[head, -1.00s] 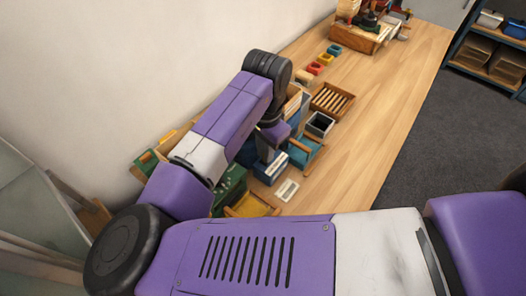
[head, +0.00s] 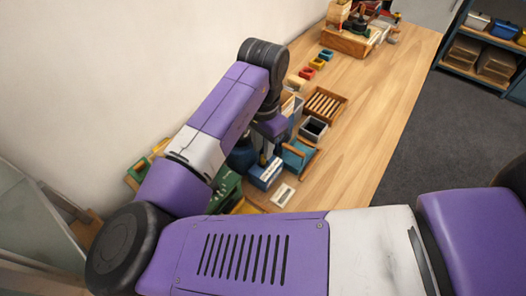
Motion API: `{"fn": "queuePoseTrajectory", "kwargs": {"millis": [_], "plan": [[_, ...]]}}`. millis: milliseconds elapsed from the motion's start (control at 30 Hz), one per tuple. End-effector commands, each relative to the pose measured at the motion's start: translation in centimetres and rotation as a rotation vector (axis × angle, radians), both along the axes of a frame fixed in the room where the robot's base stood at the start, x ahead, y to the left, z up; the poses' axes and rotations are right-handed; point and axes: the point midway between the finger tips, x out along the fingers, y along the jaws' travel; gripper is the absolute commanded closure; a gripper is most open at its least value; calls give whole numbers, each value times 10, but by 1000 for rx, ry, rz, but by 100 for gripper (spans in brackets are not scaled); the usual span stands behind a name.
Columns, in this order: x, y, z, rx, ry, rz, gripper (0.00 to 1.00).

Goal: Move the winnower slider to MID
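The winnower and its slider cannot be made out with certainty. A blue box with a white label (head: 266,174) stands on the near part of the wooden table, and a small white plate with dark marks (head: 284,195) lies in front of it. A teal box with wooden sides (head: 300,155) stands to its right. My gripper (head: 263,156) points down close behind the blue box. Its fingers are small and dark, so its opening and any contact cannot be told. My own arm hides part of this area.
Along the table (head: 385,100) stand a black-lined bin (head: 313,129), a slatted wooden tray (head: 343,103) and several small coloured cups (head: 318,63). A wooden machine (head: 345,42) stands at the far end. A green box (head: 228,187) is partly behind my arm. The table's right side is clear.

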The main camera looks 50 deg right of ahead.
Motion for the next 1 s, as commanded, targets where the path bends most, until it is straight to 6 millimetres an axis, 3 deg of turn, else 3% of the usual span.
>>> {"fn": "queuePoseTrajectory", "kwargs": {"millis": [200, 333, 900, 1000], "plan": [[1, -1, 34, -1, -3, -1, 77], [0, -1, 46, -1, -1, -1, 77], [0, 0, 50, 0, -1, 0, 77], [-6, -8, 47, -7, 9, -14, 77]]}}
